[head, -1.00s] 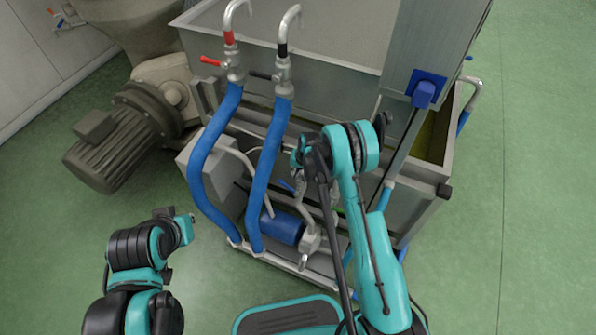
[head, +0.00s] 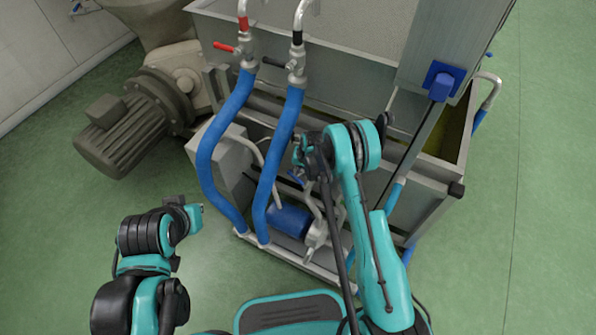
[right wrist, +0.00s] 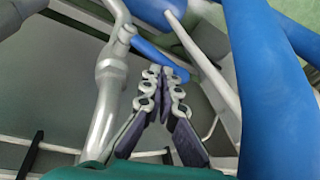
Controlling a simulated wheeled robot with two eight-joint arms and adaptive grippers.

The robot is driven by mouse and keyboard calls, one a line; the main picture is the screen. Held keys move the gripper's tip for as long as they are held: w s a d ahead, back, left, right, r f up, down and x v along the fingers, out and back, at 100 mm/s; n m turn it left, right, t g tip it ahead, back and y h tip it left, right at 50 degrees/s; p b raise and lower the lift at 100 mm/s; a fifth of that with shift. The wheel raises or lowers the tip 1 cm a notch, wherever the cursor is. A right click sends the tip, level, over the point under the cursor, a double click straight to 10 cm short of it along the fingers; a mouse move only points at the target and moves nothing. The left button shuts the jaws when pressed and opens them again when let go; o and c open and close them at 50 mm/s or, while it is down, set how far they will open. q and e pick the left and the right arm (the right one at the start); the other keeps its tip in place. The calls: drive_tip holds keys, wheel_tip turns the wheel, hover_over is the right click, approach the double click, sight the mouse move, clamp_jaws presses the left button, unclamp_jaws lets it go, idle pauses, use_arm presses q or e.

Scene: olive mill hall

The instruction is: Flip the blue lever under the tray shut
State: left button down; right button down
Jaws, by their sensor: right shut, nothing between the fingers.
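The blue lever (head: 295,178) sits on the pipework below the metal tray (head: 345,70), partly hidden by my right gripper in the head view. In the right wrist view the blue lever (right wrist: 150,53) runs slanting just beyond the fingertips, beside a grey pipe. My right gripper (head: 303,160) is shut and empty, close to the lever. Its fingers (right wrist: 165,74) overlap the lever in the right wrist view; I cannot tell whether they touch it. My left gripper (head: 192,213) is at lower left, far from the lever; its jaws are not clear.
Two blue hoses (head: 272,165) run down left of my right gripper. Above them are a red-handled valve (head: 228,47) and a black-handled valve (head: 276,62). A blue pump motor (head: 289,220) lies below. A grey motor (head: 135,130) stands at left. The green floor at right is clear.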

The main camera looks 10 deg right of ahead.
sight(290, 172)
drive_tip(key=shift+w+a+f, duration=0.2)
drive_tip(key=shift+w+a, duration=0.05)
drive_tip(key=shift+a, duration=0.1)
idle(0.3)
drive_tip(key=shift+w+a+f, duration=0.3)
drive_tip(key=shift+a+f, duration=0.1)
drive_tip(key=shift+w+a+f, duration=0.4)
drive_tip(key=shift+a+f, duration=0.15)
drive_tip(key=shift+f, duration=0.2)
